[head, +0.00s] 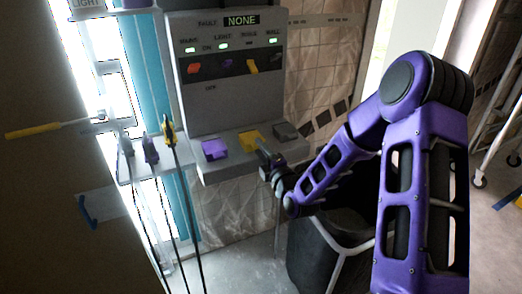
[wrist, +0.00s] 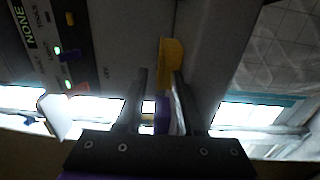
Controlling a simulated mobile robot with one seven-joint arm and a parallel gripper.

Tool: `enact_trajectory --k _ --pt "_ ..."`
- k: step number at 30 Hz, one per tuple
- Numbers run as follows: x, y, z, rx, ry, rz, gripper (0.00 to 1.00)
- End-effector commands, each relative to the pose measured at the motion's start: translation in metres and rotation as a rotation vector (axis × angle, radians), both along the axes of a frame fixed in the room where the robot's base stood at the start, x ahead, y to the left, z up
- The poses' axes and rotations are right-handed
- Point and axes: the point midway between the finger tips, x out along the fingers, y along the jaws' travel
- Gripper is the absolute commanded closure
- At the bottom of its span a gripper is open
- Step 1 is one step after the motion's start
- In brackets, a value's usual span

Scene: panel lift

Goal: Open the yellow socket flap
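The yellow socket flap (head: 250,137) is the middle one of three on the sloping ledge at the foot of the grey panel. My gripper (head: 264,155) is just in front of it, to its lower right in the head view. In the wrist view the yellow flap (wrist: 172,60) stands out from the grey surface by the fingertips. My gripper (wrist: 159,75) is open, with a gap between the fingers. The right finger overlaps part of the flap; I cannot tell whether it touches.
A purple flap (head: 215,149) lies left of the yellow one and a grey flap (head: 285,131) lies right. Coloured switches (head: 227,64) sit above. Cables and a yellow-handled tool (head: 34,130) are at the left. A dark bin (head: 320,250) stands below my arm.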

Motion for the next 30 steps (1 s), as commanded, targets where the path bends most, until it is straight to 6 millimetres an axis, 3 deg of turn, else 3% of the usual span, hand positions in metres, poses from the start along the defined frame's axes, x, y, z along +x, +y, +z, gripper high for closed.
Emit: enact_trajectory --k 1,6,30 --pt "-0.0001 -0.0001 0.0 0.0 0.0 0.0 0.72" --pt "-0.0002 -0.0003 0.0 0.0 0.0 0.0 1.0" --pt "-0.0003 -0.0006 -0.0001 0.0 0.0 -0.001 1.0"
